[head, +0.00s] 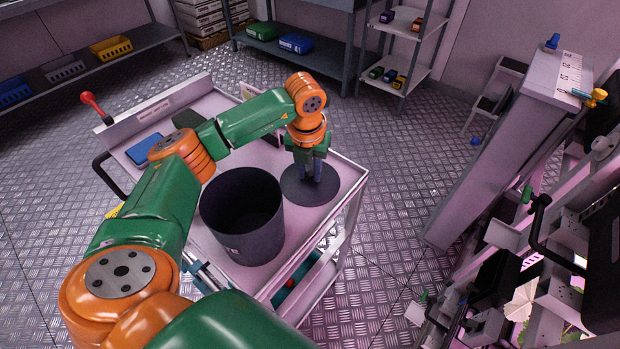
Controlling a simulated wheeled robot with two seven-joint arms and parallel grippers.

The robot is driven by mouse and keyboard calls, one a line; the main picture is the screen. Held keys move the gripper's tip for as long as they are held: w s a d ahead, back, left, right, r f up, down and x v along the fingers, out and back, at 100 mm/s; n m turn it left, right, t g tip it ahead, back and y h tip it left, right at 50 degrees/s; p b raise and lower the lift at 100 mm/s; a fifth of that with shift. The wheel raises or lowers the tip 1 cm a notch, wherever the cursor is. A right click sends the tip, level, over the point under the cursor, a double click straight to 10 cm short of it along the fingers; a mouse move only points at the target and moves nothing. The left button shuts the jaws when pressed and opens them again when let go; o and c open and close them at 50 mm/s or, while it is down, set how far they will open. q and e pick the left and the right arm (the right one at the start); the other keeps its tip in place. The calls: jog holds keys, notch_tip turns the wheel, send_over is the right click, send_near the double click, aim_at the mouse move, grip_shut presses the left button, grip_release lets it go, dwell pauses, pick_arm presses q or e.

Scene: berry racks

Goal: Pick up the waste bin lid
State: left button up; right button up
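The waste bin lid (328,190) is a flat, dark round disc on the top of the white cart, at its right end. The dark waste bin (242,226) stands upright and open just left of the lid, with its inside in shadow. My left gripper (309,176) points straight down over the middle of the lid, with its fingertips at or just above it. The fingers hide the lid's centre, so I cannot tell whether they are closed on a handle there. My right gripper is not in view.
The white cart (345,183) has a raised back panel, a blue item (144,149) and a red-knobbed lever (92,101). Shelves with coloured bins and boxes line the back. A tall white panel (500,165) stands at the right. Metal floor between is clear.

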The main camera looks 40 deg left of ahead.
pick_arm(q)
grip_shut()
